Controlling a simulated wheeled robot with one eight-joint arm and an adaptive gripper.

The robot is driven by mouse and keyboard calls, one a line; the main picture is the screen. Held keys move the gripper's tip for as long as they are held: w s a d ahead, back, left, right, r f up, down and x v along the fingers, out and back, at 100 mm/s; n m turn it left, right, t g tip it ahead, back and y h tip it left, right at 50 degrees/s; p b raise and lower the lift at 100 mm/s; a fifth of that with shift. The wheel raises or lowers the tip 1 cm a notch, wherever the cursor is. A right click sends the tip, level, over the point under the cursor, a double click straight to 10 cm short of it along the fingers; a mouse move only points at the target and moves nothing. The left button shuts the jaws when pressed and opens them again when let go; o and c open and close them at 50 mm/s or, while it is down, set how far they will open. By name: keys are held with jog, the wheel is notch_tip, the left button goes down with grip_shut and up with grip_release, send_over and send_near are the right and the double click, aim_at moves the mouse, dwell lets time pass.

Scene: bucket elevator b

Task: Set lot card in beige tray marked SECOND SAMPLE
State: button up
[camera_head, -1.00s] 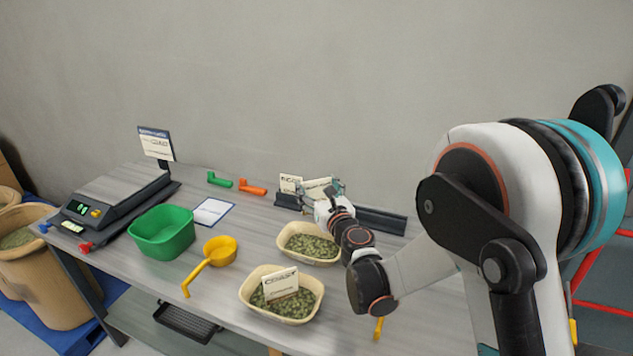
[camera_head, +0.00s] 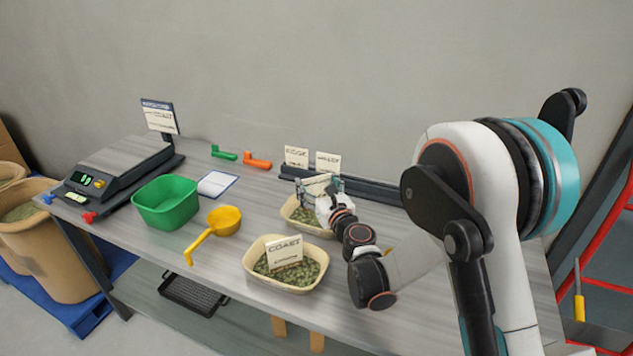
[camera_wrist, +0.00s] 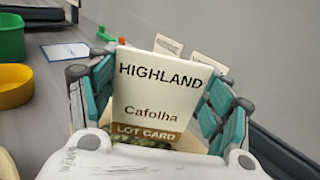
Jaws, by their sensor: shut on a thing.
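My gripper (camera_head: 325,187) is shut on the lot card (camera_wrist: 155,85), a white card with a brown "LOT CARD" band that reads "HIGHLAND" and "Cafolha" in the wrist view. In the head view the card (camera_head: 315,182) is held upright above the back beige tray (camera_head: 288,214), which holds green beans. My gripper hides part of this tray. A second beige tray (camera_head: 250,262) in front holds beans and a standing card (camera_head: 285,252) that reads "COAST". I cannot read any SECOND SAMPLE mark on either tray.
A dark card rail (camera_head: 375,189) behind the back tray holds a "RIDGE" card (camera_head: 296,156) and another card (camera_head: 328,162). A yellow scoop (camera_head: 224,220), green tub (camera_head: 165,203), clipboard (camera_head: 217,184) and scale (camera_head: 125,165) stand to the left.

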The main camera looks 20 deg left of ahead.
aim_at(317, 195)
jog(key=shift+f+b, duration=0.6)
jog(key=shift+f, duration=0.95)
jog(key=o, duration=0.9)
jog(key=shift+o, duration=0.2)
jog(key=shift+r, duration=0.1)
notch_tip(317, 195, up, 7)
jog(key=p, duration=0.3)
jog(key=shift+p, duration=0.35)
